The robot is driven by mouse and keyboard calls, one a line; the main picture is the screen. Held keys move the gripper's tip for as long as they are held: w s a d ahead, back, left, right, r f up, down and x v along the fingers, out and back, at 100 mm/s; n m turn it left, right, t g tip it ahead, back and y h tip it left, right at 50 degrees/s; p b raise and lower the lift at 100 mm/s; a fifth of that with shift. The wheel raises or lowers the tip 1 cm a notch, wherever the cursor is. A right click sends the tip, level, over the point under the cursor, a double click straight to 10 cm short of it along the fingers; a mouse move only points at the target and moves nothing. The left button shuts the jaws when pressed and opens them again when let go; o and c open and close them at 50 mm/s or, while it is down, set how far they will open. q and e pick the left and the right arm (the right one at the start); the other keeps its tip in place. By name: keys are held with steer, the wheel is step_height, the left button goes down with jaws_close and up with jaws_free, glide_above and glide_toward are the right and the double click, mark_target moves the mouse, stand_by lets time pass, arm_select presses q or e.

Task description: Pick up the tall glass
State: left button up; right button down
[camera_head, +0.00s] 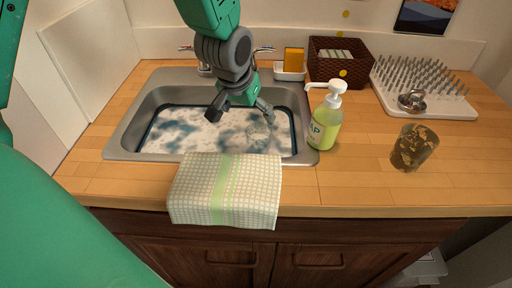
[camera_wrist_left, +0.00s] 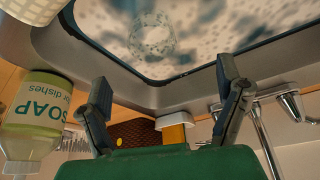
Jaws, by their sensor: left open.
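My left gripper (camera_head: 240,106) is open and empty above the sink, its fingers pointing down. Its two fingers also show spread apart in the left wrist view (camera_wrist_left: 164,88). A clear, round-rimmed glass (camera_head: 262,132) sits in the foamy water, just below and right of the fingers and mostly hidden by suds. Its rim shows as a ring in the wrist view (camera_wrist_left: 152,35), beyond the fingertips and apart from them. A stained, brownish glass (camera_head: 413,147) stands on the counter at the right. I cannot tell by height which is the tall glass. My right gripper is not in view.
The steel sink (camera_head: 133,130) has raised walls around the water. A soap bottle (camera_head: 326,118) stands at its right edge. A checked towel (camera_head: 225,190) hangs over the front. The faucet, a sponge holder (camera_head: 291,70), a basket (camera_head: 340,62) and a drying rack (camera_head: 425,90) are behind.

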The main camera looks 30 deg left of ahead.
arm_select(q)
glide_toward(256, 132)
steer(key=d+f, duration=0.2)
steer(key=x, duration=0.5)
steer(key=shift+a+f+b, duration=0.15)
steer(key=shift+a+b, duration=0.1)
steer(key=shift+b, duration=0.15)
steer(key=shift+w+a+f, duration=0.1)
steer(key=shift+a+f, duration=0.1)
steer(key=shift+a, duration=0.1)
steer(key=shift+d+r, duration=0.15)
steer(key=shift+d, duration=0.1)
steer(key=c, duration=0.4)
steer(key=shift+d+r, duration=0.1)
steer(key=shift+d, duration=0.4)
steer(key=c, duration=1.4)
steer(key=shift+a+r, duration=0.3)
steer(key=shift+a, duration=0.1)
steer(key=r, duration=0.6)
steer(key=r+p, duration=0.1)
steer(key=r, duration=0.2)
steer(key=shift+d+r, duration=0.15)
steer(key=shift+d, duration=0.1)
